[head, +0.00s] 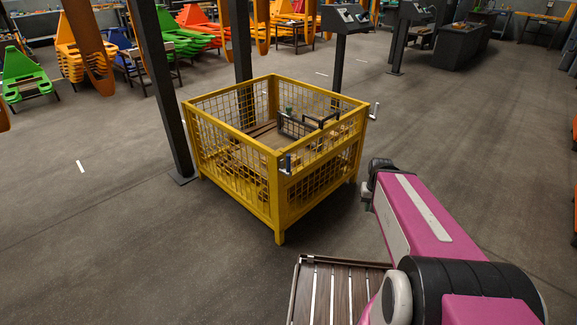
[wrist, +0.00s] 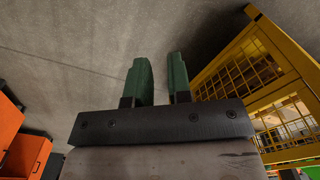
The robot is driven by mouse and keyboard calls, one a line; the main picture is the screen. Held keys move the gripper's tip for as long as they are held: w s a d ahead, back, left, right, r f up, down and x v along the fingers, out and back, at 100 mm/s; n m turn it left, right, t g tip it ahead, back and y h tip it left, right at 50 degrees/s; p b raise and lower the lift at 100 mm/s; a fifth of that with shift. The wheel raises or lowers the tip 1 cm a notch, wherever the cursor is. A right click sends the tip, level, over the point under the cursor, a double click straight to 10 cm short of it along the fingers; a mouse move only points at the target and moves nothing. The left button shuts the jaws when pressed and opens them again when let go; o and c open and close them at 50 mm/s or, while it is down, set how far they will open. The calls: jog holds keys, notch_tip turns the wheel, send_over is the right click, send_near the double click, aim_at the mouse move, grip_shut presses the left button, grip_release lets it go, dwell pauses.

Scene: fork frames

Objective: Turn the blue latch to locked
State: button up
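A yellow wire-mesh cage (head: 278,200) stands on the floor in the middle of the head view. A small blue latch (head: 287,163) sits at the top of its near corner post. A second, paler latch (head: 375,111) sticks up at the right corner. Whether either is locked is too small to tell. My gripper (wrist: 159,62) shows in the wrist view with two green fingers apart and nothing between them. The cage (wrist: 240,62) is to its right there, apart from the fingers. No latch can be made out in the wrist view. In the head view my fingers cannot be made out.
The cage holds a dark frame-like item (head: 297,126) and yellow pieces. A dark post (head: 160,85) stands close to the cage's left. A slatted deck (head: 335,285) is at the bottom. Orange boxes (wrist: 22,150) are at the wrist view's left. Floor right of the cage is clear.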

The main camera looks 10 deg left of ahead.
jog(key=o, duration=0.4)
jog(key=shift+w+a+f, duration=0.1)
jog(key=shift+w+a, duration=0.05)
jog(key=shift+a, duration=0.2)
notch_tip(320, 180, up, 4)
jog(key=r+m+t+y, duration=0.1)
jog(key=m+t+y, duration=0.6)
jog(key=m+y, duration=1.25)
send_over(285, 170)
jog(key=m+h, duration=0.3)
jog(key=shift+f, duration=0.25)
grip_shut()
